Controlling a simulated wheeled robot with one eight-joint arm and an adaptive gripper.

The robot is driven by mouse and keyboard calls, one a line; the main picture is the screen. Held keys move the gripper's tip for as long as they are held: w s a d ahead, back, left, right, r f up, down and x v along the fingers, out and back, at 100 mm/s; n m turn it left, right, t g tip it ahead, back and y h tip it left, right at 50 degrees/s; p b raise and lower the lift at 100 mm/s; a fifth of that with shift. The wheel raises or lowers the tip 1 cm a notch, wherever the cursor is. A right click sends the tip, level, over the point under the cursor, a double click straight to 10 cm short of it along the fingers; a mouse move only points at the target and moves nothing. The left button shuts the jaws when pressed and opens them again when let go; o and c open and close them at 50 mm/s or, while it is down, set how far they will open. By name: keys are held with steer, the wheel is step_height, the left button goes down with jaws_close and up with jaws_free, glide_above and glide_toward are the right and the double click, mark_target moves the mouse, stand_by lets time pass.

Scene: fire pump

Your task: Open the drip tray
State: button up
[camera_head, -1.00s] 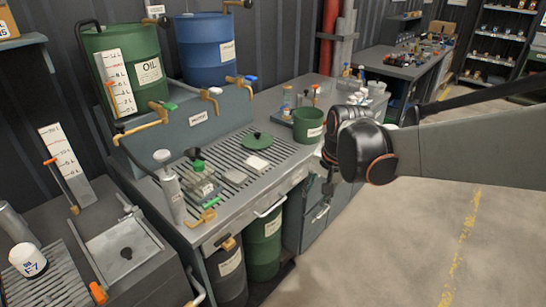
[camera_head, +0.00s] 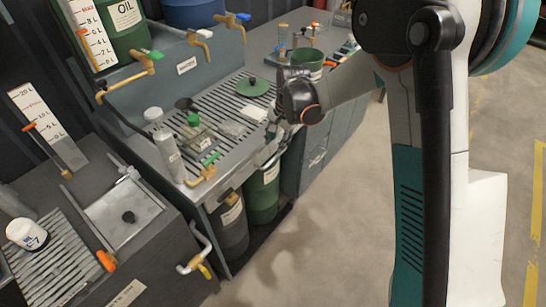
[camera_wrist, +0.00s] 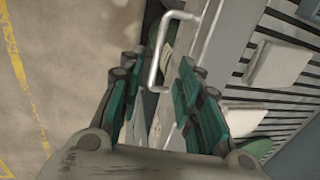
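The drip tray (camera_head: 222,170) is the grey slatted unit in the workbench under the taps, with a plain metal front. It appears shut, its front flush with the bench. In the wrist view its pale front (camera_wrist: 208,40) carries a bent metal bar handle (camera_wrist: 163,45). My gripper (camera_wrist: 157,72) is open, its teal fingers on either side of the handle's near end; I cannot tell whether they touch it. In the head view my gripper (camera_head: 277,136) is at the bench's front edge and hides most of the handle.
A clear container with a green cap (camera_head: 197,132), a grey bottle (camera_head: 163,145) and a green lid (camera_head: 252,87) stand on the slats. A green drum (camera_head: 262,193) is below. A brass tap (camera_head: 207,175) juts out left of my gripper. The floor in front is clear.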

mark_target(272, 159)
steer(key=f+b, duration=0.1)
steer(key=f, duration=0.2)
steer(key=a+f, duration=0.1)
steer(key=f, duration=0.2)
steer(key=w+f+b, duration=0.1)
steer(key=f, duration=0.2)
steer(key=shift+a+f+b, duration=0.15)
steer(key=shift+a+b, duration=0.05)
steer(key=shift+b, duration=0.15)
jaws_close()
